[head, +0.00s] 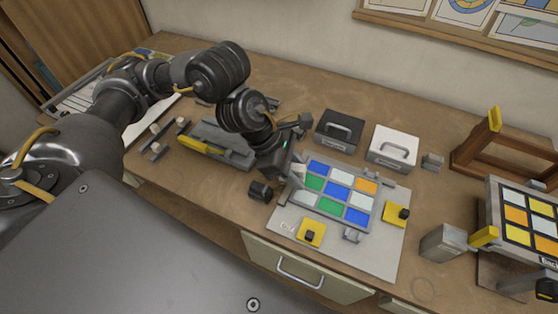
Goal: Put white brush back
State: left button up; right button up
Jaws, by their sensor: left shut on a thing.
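My left gripper (288,172) reaches in from the left, over the left edge of the coloured-tile panel (318,209). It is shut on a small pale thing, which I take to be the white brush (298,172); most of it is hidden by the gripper. The panel has blue, green, white and orange tiles and lies on a light grey mat (386,258). A grey tray with a yellow bar (205,147) lies left of the gripper, partly behind my arm. My right gripper is not in view.
A black box (338,131) and a white box (392,150), both with handles, stand behind the panel. Yellow clamps (311,232) sit at the panel's edges. A small dark block (260,191) is beside the mat. Another tiled panel (528,222) and a wooden frame (480,150) are at right.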

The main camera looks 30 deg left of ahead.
pick_arm(q)
jog(key=shift+s+d+r+n+t, duration=0.1)
jog(key=shift+d+r+n+t, duration=0.35)
jog(key=shift+n, duration=0.45)
jog(key=shift+a, duration=0.15)
jog(key=shift+w+a+f+b, duration=0.55)
jog(key=shift+w+f+b, duration=0.15)
jog(key=shift+b, duration=0.5)
jog(key=w+a+f, duration=0.8)
jog(key=shift+w+p, duration=0.3)
jog(key=shift+p, duration=0.05)
jog(key=shift+a+f, duration=0.15)
jog(key=shift+f, duration=0.05)
notch_tip(320, 180, down, 3)
jog(key=shift+w+r+p, duration=0.1)
jog(key=shift+r+p, duration=0.05)
jog(key=shift+p, duration=0.5)
jog(key=shift+f, duration=0.2)
